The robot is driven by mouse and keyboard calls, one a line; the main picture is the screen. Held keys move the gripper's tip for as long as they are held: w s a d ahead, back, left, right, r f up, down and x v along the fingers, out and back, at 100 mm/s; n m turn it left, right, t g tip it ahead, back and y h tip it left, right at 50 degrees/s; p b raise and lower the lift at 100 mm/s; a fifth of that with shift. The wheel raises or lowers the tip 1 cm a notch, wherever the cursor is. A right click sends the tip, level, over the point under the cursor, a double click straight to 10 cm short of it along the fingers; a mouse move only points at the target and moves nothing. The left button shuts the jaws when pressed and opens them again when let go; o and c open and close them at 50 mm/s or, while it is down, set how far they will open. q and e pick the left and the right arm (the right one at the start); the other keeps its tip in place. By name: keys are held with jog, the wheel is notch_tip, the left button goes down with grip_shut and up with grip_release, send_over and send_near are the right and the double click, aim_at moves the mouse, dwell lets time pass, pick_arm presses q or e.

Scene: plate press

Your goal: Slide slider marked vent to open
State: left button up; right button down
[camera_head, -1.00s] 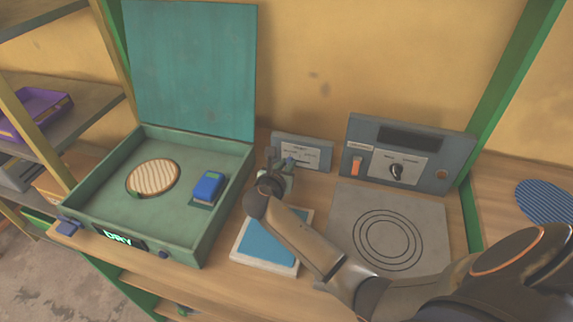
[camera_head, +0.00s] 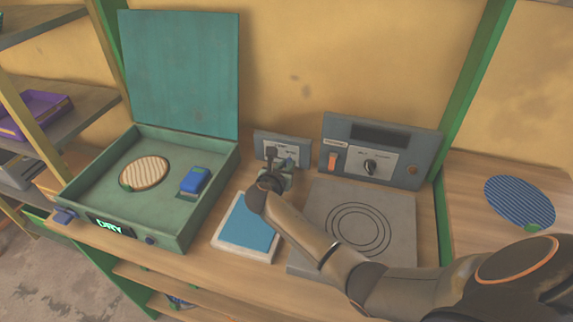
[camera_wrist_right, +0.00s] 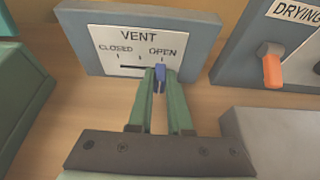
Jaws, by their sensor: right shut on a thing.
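The vent panel (camera_wrist_right: 100,58) is a grey-blue box with a white label reading VENT, CLOSED at left and OPEN at right. It also shows in the head view (camera_head: 262,137), partly hidden by my right gripper. Its small blue slider knob (camera_wrist_right: 160,78) stands under the word OPEN, with dark slot showing to its left. My right gripper (camera_wrist_right: 160,76) is shut on this knob, with green fingers on both sides of it. In the head view my right gripper (camera_head: 283,163) is in front of the panel. My left gripper is not in view.
A green open-lidded press (camera_head: 180,237) with a DRY display stands left. A white-framed blue pad (camera_head: 247,228) lies in front of the vent panel. At right are a drying panel (camera_head: 425,150) with an orange switch and a grey ringed plate (camera_head: 400,205).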

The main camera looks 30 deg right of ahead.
jog(key=shift+s+d+f, duration=0.15)
jog(key=shift+s, duration=0.05)
jog(key=c, duration=0.8)
grip_release()
jog(key=shift+d, duration=0.1)
jog(key=shift+c, duration=0.2)
jog(key=shift+s+a+r, duration=0.3)
jog(key=shift+a+r, duration=0.05)
jog(key=shift+a, duration=0.15)
jog(key=p+v, duration=0.1)
jog(key=v, duration=1)
jog(key=shift+s+a+r, duration=0.1)
jog(key=shift+s, duration=0.1)
